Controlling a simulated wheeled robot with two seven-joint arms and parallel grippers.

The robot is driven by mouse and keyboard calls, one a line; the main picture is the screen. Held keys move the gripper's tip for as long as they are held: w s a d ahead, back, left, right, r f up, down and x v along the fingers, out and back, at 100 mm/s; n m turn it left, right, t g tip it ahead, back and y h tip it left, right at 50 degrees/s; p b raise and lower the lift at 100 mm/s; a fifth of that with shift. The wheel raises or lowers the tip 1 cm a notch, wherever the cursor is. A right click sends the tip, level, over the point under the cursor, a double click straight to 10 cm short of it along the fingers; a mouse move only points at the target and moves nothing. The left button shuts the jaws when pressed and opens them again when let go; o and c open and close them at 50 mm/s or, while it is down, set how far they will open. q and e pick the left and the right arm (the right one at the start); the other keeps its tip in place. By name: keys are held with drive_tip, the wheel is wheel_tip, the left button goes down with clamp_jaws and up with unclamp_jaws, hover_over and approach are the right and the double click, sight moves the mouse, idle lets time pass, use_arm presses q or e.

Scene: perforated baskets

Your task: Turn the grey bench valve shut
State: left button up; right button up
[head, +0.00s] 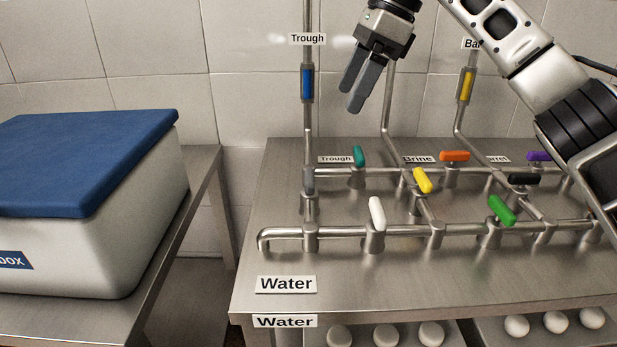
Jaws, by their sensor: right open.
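A grey valve handle (309,180) sits on the left post of the bench pipework, below the Trough pipe. The handle looks upright, in line with that pipe; its grey blends with the metal. My right gripper (352,98) is at the upper middle, its two dark fingers pointing down and slightly left. It is open and empty, above and to the right of the grey handle and apart from it. My left gripper is out of view.
Other handles stand close by: teal (359,156), white (377,212), yellow (422,180), orange (454,156), green (502,210) and black (524,179). The Trough pipe's blue gauge (307,83) rises left of my gripper. A blue-lidded box (85,245) stands left.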

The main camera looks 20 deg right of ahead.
sight(310, 176)
drive_tip(key=b+x, duration=0.1)
drive_tip(key=x, duration=1.4)
drive_tip(key=shift+a+f, duration=0.25)
drive_tip(key=shift+f, duration=0.05)
drive_tip(key=c, duration=1)
